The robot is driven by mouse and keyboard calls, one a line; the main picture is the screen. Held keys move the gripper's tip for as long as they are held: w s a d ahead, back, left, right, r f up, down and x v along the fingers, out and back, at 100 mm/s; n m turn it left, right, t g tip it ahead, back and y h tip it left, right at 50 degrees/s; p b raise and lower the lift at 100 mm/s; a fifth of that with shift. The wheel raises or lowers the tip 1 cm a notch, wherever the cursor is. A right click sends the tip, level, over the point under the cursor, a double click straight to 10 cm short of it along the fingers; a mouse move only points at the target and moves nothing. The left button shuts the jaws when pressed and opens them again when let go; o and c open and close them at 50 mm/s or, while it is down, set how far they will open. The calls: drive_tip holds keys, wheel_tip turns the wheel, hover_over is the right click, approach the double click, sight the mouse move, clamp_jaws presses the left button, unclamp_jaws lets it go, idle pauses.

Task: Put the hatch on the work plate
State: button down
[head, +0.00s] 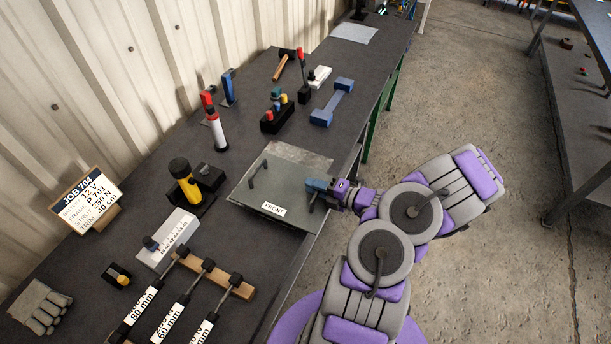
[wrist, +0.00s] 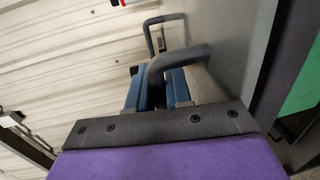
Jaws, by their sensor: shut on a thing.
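The hatch (head: 283,185) is a flat grey panel with a "FRONT" label and two bar handles, in the middle of the bench in the head view. My gripper (head: 312,190) is at its right side, its blue jaws shut on the near handle (wrist: 180,62). The far handle (head: 258,174) stands free and also shows in the wrist view (wrist: 153,36). The work plate (head: 306,157) is a mottled grey sheet showing beyond the hatch's far edge. The hatch covers the rest of it. I cannot tell whether the hatch touches the plate.
A yellow-and-black torch (head: 185,182) and a white labelled block (head: 168,240) stand left of the hatch. Several labelled rods (head: 170,310) lie in front.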

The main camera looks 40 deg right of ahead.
sight(311, 175)
drive_tip(key=w+d, duration=0.1)
drive_tip(key=w, duration=0.1)
drive_tip(key=w+d, duration=0.1)
drive_tip(key=w, duration=0.1)
drive_tip(key=w+d+b, duration=0.1)
drive_tip(key=w, duration=0.1)
drive_tip(key=shift+f, duration=0.35)
drive_tip(key=shift+w+d, duration=0.5)
drive_tip(key=shift+w, duration=0.3)
wheel_tip(311, 175, down, 4)
drive_tip(key=shift+w+r+b, duration=0.1)
drive_tip(key=shift+r+b, duration=0.1)
drive_tip(key=shift+b, duration=0.65)
drive_tip(key=c, duration=1)
unclamp_jaws()
drive_tip(key=shift+c, duration=0.2)
